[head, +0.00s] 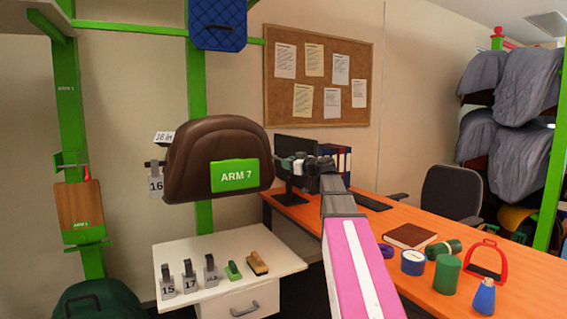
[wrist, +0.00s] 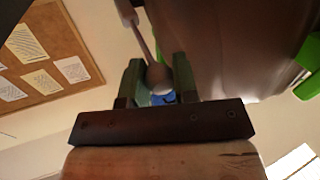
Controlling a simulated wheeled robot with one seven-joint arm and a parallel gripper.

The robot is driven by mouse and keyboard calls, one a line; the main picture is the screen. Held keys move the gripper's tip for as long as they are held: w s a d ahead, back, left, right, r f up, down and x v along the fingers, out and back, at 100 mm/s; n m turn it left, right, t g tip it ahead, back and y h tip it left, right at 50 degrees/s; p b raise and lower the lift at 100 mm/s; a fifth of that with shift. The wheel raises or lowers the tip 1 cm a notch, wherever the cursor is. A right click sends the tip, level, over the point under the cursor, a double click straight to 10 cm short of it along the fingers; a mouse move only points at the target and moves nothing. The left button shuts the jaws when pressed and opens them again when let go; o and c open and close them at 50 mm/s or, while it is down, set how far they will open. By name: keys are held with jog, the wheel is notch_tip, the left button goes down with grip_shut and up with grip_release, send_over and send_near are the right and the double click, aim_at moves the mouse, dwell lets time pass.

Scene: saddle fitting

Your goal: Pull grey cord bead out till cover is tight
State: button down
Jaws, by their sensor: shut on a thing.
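A brown saddle-shaped thing (head: 205,145) hangs on the green post in the head view, with a green "ARM 7" plate (head: 233,176) on its side. I cannot tell whether its brown surface is the cover. My gripper (head: 281,166) is just right of it. In the wrist view, my gripper (wrist: 158,80) is shut on a round grey bead (wrist: 159,78), which sits between the two green fingers. A grey cord (wrist: 132,22) runs up from the bead. The brown surface (wrist: 215,40) lies close to the right finger. The cord's far end is out of view.
A white drawer cabinet (head: 225,292) with numbered tags and two brushes stands below. An orange desk (head: 440,262) on the right holds a monitor, book, tape and bottle. A blue quilted pad (head: 217,25) hangs above. A pinboard (head: 318,78) is on the wall behind.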

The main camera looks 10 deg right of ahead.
jog(key=c, duration=0.9)
grip_release()
jog(key=shift+o, duration=0.2)
jog(key=shift+s, duration=0.1)
jog(key=v, duration=1)
jog(key=shift+s+d, duration=0.2)
jog(key=shift+s, duration=0.05)
jog(key=s+a+f+m+g+h, duration=0.2)
jog(key=a+f, duration=0.1)
jog(key=f, duration=0.7)
jog(key=s+a+f+m+g+h, duration=0.1)
jog(key=a+f+g, duration=0.2)
jog(key=f, duration=0.8)
jog(key=s+a+f+m+g+h, duration=0.2)
jog(key=a+f, duration=0.1)
jog(key=f, duration=0.7)
jog(key=s+f+m+g+h, duration=0.2)
jog(key=s+f, duration=0.5)
jog(key=f, duration=0.4)
jog(key=s+f+m+g+h, duration=0.2)
jog(key=s+f+g+h, duration=0.2)
jog(key=s+f, duration=0.4)
notch_tip(320, 180, down, 3)
jog(key=shift+s+a+f+g, duration=0.15)
jog(key=shift+a+f+g, duration=0.1)
jog(key=shift+a+g, duration=0.25)
